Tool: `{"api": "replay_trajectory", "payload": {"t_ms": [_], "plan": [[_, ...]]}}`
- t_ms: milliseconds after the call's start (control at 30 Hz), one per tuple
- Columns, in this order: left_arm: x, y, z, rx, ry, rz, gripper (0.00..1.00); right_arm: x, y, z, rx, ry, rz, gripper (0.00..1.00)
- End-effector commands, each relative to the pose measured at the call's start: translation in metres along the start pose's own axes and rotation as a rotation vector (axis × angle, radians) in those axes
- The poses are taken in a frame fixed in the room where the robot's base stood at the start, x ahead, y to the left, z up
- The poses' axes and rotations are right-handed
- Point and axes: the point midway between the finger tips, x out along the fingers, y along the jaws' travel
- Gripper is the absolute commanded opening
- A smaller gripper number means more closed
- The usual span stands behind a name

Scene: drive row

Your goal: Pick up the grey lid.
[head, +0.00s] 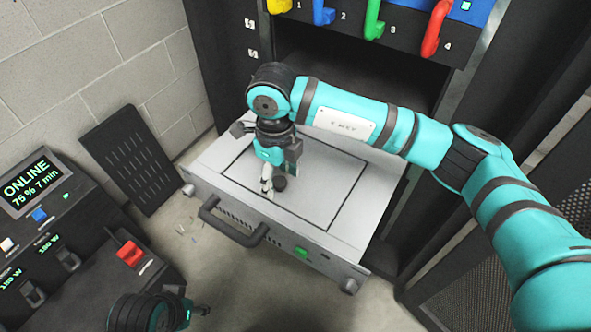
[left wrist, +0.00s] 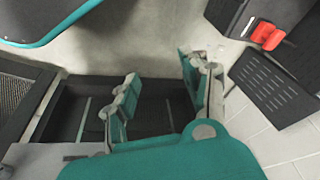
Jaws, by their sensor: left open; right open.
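The grey lid (head: 322,192) is a flat panel set inside a dark outline in the top of a grey drawer unit (head: 205,165). A small dark knob (head: 279,184) stands on it. My right gripper (head: 279,175) is open, pointing down over the lid, with its fingers close to the knob. I cannot tell whether they touch it. My left gripper (left wrist: 160,78) is open and empty in the left wrist view, away from the lid. Part of it shows at the bottom of the head view (head: 192,305).
The drawer unit has a front handle (head: 232,226) and a green button (head: 301,252). Coloured levers (head: 374,20) line the rack above. A console with a red switch (head: 130,254) stands at left, beside a dark slotted panel (head: 130,160). Floor in front is mostly clear.

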Motion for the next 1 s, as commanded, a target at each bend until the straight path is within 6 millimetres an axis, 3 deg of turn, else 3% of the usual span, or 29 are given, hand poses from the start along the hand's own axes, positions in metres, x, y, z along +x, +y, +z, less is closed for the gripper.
{"api": "replay_trajectory", "payload": {"t_ms": [100,367,833,1000], "plan": [[-0.0066,-0.0003,0.0005,0.000,0.003,-0.001,0.47,0.0139,-0.0001,-0.0001,0.001,0.001,0.000,0.59],[-0.0097,-0.0005,0.0001,-0.001,0.005,-0.001,0.47,0.0168,-0.0005,0.0002,0.001,-0.001,-0.001,0.59],[-0.0096,-0.0005,0.0000,-0.001,0.006,-0.001,0.47,0.0164,-0.0006,0.0001,0.001,-0.001,-0.001,0.00],[-0.0096,-0.0005,0.0000,-0.001,0.005,-0.001,0.47,0.0163,-0.0007,0.0001,0.001,-0.001,-0.001,0.00]]}}
